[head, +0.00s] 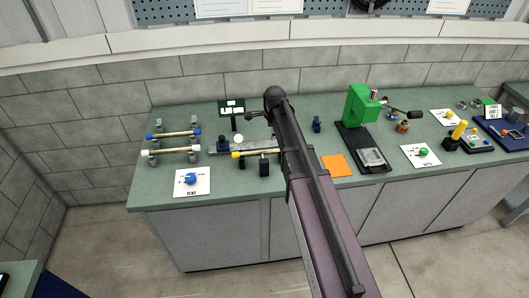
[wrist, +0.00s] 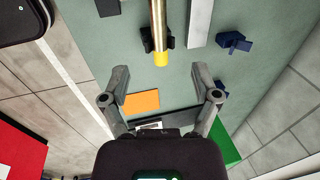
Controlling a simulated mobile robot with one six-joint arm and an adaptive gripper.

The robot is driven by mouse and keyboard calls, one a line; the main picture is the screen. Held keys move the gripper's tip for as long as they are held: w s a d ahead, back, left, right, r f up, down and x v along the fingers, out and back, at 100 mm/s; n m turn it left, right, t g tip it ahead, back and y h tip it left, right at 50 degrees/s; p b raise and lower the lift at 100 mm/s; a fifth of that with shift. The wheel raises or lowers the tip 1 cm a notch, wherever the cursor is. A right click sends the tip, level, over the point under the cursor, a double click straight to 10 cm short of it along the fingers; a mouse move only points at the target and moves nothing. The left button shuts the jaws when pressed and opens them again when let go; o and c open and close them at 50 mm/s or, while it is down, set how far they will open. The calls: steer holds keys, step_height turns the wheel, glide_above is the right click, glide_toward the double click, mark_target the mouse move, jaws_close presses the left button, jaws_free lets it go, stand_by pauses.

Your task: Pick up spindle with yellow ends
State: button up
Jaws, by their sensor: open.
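The spindle with yellow ends (head: 262,151) lies across dark supports on the green-grey bench, and my arm covers its right part in the head view. Its left yellow end (head: 236,155) shows there. In the wrist view the brass rod (wrist: 157,22) runs down from the top edge to a yellow end (wrist: 160,58), beside a black support. My gripper (wrist: 159,73) is open and empty, its fingers spread to either side of the yellow end's line. The yellow end appears just beyond the fingertips; I cannot tell the height between them.
A spindle with blue ends (head: 173,134) and one with white ends (head: 172,152) lie on grey supports at the left. An orange square (head: 338,166) and a green machine (head: 361,106) are to the right. A card with a blue knob (head: 192,190) lies at the front left.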

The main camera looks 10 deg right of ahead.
mark_target(270, 150)
steer(key=b+x, duration=0.8)
steer(key=shift+a+f, duration=0.15)
steer(key=shift+f, duration=0.2)
stand_by(0.3)
stand_by(0.5)
steer(key=b+x, duration=0.3)
steer(key=shift+s+d+f+b, duration=0.15)
steer(key=shift+d+f+b, duration=0.1)
steer(key=shift+b, duration=0.15)
steer(key=shift+b+x, duration=0.9)
steer(key=shift+x, duration=0.05)
steer(key=shift+r, duration=0.1)
jaws_close()
